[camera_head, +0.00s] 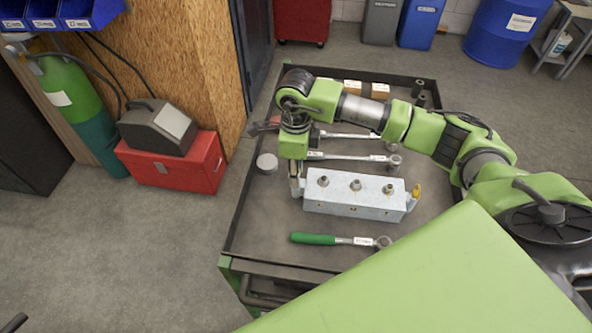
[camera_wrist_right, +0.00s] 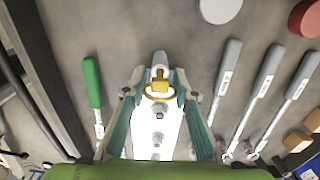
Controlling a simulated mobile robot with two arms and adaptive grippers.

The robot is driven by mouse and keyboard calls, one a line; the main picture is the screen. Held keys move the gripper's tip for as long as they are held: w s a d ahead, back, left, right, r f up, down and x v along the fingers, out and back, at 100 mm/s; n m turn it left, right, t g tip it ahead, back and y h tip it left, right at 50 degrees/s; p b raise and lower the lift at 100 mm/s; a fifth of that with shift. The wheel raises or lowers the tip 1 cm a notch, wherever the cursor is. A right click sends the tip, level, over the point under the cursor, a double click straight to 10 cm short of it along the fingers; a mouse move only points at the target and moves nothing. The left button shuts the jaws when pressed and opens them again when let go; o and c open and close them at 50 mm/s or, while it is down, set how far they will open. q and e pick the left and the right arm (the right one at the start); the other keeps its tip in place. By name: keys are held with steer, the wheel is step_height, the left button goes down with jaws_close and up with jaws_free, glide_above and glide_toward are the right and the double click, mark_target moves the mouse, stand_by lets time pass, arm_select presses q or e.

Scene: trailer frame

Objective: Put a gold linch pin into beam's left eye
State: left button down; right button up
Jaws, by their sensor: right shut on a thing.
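The beam (camera_head: 353,203) is a pale metal block lying on the cart top, with three studs along its upper face. It also shows in the right wrist view (camera_wrist_right: 145,135). A gold pin (camera_head: 416,190) stands at its right end. My right gripper (camera_head: 296,187) points down at the beam's left end. In the right wrist view, my right gripper (camera_wrist_right: 158,86) is shut on a gold linch pin (camera_wrist_right: 159,91), whose ring shows between the fingers. The pin is over the left-end eye (camera_wrist_right: 160,58); I cannot tell how deep its tip sits. My left gripper is out of view.
A green-handled wrench (camera_head: 315,239) lies in front of the beam. Grey-handled wrenches (camera_head: 348,157) lie behind it, close to my right arm. A round grey tin (camera_head: 267,163) sits left of the beam. The cart (camera_head: 238,228) has a raised rim. Its front left is clear.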

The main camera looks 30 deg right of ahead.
steer(key=shift+f+b, duration=0.9)
steer(key=shift+f, duration=0.3)
steer(key=o, duration=1.1)
steer(key=shift+c, duration=0.2)
step_height(320, 180, up, 12)
steer(key=shift+r, duration=0.1)
